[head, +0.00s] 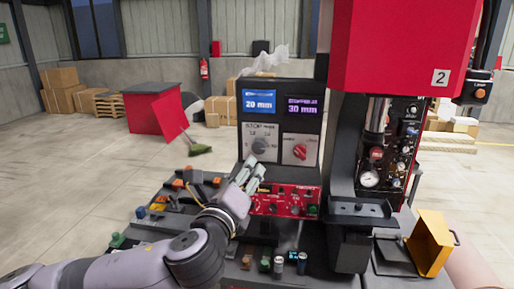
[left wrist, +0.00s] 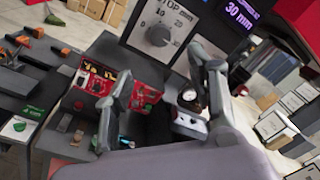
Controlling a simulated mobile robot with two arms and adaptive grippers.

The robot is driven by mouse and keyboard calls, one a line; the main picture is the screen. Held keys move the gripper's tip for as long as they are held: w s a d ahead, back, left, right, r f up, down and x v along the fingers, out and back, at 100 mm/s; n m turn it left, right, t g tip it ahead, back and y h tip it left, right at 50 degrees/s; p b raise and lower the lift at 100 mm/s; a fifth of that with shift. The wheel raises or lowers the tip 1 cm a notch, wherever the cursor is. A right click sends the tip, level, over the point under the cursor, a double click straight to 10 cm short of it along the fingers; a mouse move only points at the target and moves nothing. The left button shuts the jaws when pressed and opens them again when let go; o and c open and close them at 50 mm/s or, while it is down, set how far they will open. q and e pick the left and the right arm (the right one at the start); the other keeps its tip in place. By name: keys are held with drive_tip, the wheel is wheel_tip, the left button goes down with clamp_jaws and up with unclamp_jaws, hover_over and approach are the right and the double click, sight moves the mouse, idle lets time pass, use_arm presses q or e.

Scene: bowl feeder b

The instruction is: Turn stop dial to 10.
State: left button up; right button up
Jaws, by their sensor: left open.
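The stop dial (head: 261,145) is a grey knob on a white plate with a number scale, on the left of the dark control box. The blue screen above it reads 20 mm. In the left wrist view the dial (left wrist: 158,35) shows at the top, with 20 and 30 marks on its right. My left gripper (head: 255,172) is open and empty, in front of and below the dial, apart from it. Its fingers spread wide in the left wrist view (left wrist: 162,66). The exact dial pointer is too small to read. My right gripper is not in view.
A red knob (head: 300,151) sits right of the stop dial, under a purple screen (head: 303,106) reading 30 mm. A red button panel (head: 285,202) lies below. The red press (head: 402,45) stands close on the right. Small parts crowd the bench at left and front.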

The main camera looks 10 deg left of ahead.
sight(258, 149)
use_arm(q)
drive_tip(key=w+p, duration=0.1)
drive_tip(key=w, duration=0.3)
drive_tip(key=w+p, duration=0.2)
drive_tip(key=w, duration=0.2)
drive_tip(key=w+d+p, duration=0.1)
drive_tip(key=w, duration=0.3)
drive_tip(key=shift+r, duration=0.15)
drive_tip(key=shift+w+p, duration=0.35)
drive_tip(key=shift+w, duration=0.4)
drive_tip(key=shift+c, duration=0.3)
drive_tip(key=shift+f, duration=0.2)
drive_tip(key=c, duration=1.1)
